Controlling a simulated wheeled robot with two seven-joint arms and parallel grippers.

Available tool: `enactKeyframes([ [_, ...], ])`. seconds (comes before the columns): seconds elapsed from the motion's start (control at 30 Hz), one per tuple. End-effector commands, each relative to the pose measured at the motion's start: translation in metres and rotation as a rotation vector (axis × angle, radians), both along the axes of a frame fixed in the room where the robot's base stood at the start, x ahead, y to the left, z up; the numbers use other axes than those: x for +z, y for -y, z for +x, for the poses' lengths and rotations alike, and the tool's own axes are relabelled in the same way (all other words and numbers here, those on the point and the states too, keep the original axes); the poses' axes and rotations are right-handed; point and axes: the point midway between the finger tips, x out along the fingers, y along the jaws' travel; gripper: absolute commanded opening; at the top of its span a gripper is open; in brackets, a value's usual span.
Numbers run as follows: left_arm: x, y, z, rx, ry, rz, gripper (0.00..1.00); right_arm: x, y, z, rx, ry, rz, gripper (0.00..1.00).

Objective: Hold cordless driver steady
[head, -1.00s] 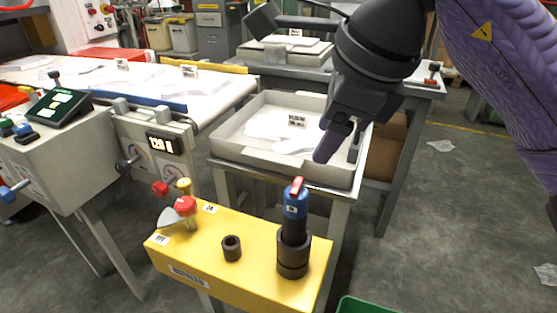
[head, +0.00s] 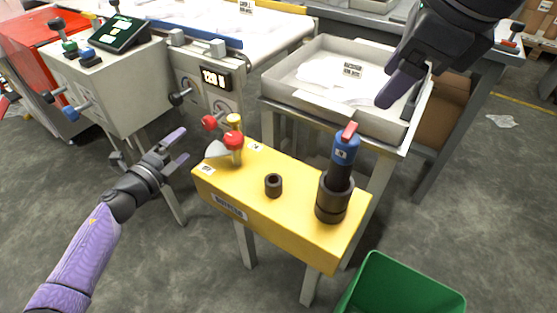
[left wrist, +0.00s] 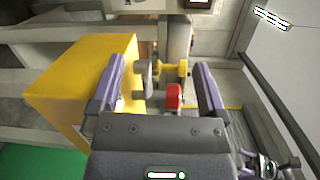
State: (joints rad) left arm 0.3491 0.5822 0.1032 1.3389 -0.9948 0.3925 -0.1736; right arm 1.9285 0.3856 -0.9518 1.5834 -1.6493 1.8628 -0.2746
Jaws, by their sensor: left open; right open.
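An upright blue and black tool with a red top, apparently the cordless driver (head: 342,150), stands in a dark round holder (head: 332,203) on the yellow block (head: 300,224). My left gripper (head: 184,146) is open and empty, left of the block, near the red-knobbed and yellow-knobbed tools (head: 233,140) at its left end. In the left wrist view, the red knob (left wrist: 174,95) shows between my spread fingers (left wrist: 158,88), apparently beyond them. My right gripper (head: 396,107) is open, above and right of the driver, apart from it; part of it is cut off by the top edge.
An empty dark socket (head: 273,185) sits mid-block. A pale tray (head: 277,88) on a stand is behind the block. A green bin (head: 372,272) is at lower right. A control cabinet (head: 135,84) stands at left, and the floor beside my left arm is clear.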

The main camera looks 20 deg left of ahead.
Motion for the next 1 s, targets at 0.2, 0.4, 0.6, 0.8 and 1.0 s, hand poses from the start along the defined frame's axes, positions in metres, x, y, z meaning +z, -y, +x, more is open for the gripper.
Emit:
enactKeyframes([
  [0.2,0.095,0.139,-0.01,-0.557,0.363,0.534,0.95,0.0,0.0,0.0,0.0,0.0,0.0,0.59],
  [0.4,0.105,0.226,-0.06,-0.91,0.636,1.11,0.95,0.0,0.0,0.0,0.0,0.0,0.0,0.59],
  [0.6,0.1,0.252,-0.071,-1.001,0.719,1.32,0.95,0.0,0.0,0.0,0.0,0.0,0.0,0.59],
  [0.8,0.086,0.291,-0.051,-1.0,0.718,1.315,0.95,0.0,0.0,0.0,0.0,0.0,0.0,0.59],
  [1.0,0.076,0.32,-0.036,-1.0,0.714,1.314,0.95,0.0,0.0,0.0,0.0,0.0,0.0,0.59],
])
